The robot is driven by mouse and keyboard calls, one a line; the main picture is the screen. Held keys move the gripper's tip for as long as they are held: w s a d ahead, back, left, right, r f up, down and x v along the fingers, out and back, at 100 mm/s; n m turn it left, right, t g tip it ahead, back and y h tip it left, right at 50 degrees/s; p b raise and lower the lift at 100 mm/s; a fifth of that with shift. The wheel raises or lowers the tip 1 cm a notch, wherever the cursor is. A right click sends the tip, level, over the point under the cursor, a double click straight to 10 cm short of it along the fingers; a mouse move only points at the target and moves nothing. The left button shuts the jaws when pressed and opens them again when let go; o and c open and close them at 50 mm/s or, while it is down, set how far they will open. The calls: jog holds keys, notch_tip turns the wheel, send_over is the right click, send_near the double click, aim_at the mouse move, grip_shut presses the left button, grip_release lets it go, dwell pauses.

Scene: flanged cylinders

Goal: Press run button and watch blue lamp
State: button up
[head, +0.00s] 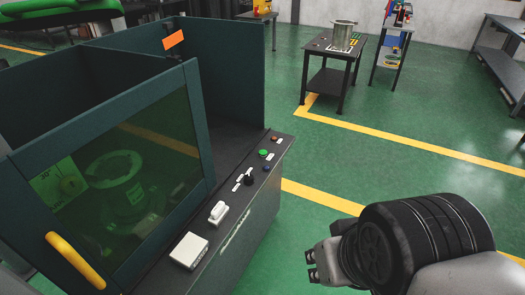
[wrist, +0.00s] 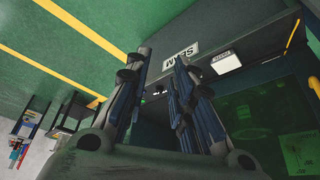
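The control panel (head: 236,190) runs along the right side of the enclosure. It carries a green button (head: 263,153), a small blue round lamp or button (head: 266,168) and an orange-red one (head: 275,138). The blue one looks dark, not clearly lit. I cannot read which one is marked run. My gripper (head: 311,265) is at the lower right in the head view, to the right of the panel and apart from it. In the wrist view, my gripper (wrist: 163,58) has its two fingers apart with nothing between them.
The enclosure door (head: 115,185) has a green window and yellow handle (head: 75,260), and looks shut. A flanged cylinder (head: 118,180) shows behind it. A white switch (head: 217,212) and white box (head: 189,250) sit on the panel. A side table (head: 330,80) stands behind, with open green floor around.

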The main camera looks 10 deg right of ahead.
grip_shut()
dwell(1.2)
